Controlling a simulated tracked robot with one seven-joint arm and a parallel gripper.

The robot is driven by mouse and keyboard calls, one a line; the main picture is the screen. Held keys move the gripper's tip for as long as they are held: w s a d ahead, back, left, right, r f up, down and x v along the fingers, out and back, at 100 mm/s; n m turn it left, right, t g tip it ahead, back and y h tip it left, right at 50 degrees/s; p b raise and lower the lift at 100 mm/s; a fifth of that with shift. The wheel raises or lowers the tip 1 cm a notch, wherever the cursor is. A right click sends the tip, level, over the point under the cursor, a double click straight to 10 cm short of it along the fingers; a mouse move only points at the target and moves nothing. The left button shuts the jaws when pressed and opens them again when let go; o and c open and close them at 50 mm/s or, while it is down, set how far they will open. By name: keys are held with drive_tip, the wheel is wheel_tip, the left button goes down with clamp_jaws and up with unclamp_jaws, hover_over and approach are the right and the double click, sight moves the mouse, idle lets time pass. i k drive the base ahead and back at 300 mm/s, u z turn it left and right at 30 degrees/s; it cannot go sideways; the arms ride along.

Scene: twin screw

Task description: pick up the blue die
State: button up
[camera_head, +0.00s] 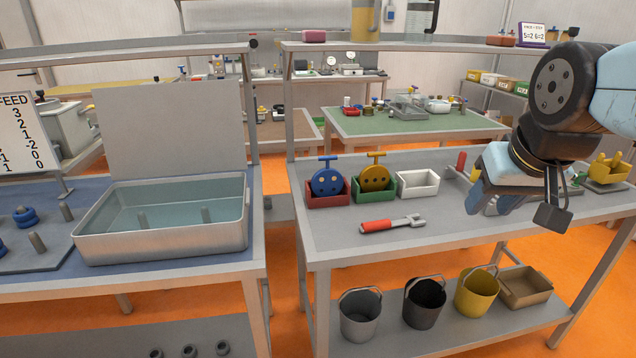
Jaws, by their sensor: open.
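The blue die (327,182) is a round blue disc with several dark holes and a T-shaped handle on top. It stands upright in a small red box (328,200) on the right-hand grey table, left of a similar yellow die (375,177) in a green box (374,195). My gripper (493,203) is over the right part of the same table, well to the right of the blue die and apart from it. Its fingers point down, open. The lower part of the blue die is hidden by the box wall.
An empty white box (417,185) stands right of the green box. A red-handled wrench (392,224) lies in front. A clear-looking metal tank (165,240) stands on the left table (262,255). A shelf (362,48) runs above the back edge. The table's front left is clear.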

sight(328, 182)
drive_tip(key=z, duration=0.4)
drive_tip(key=i, duration=1.05)
drive_tip(key=u, duration=0.4)
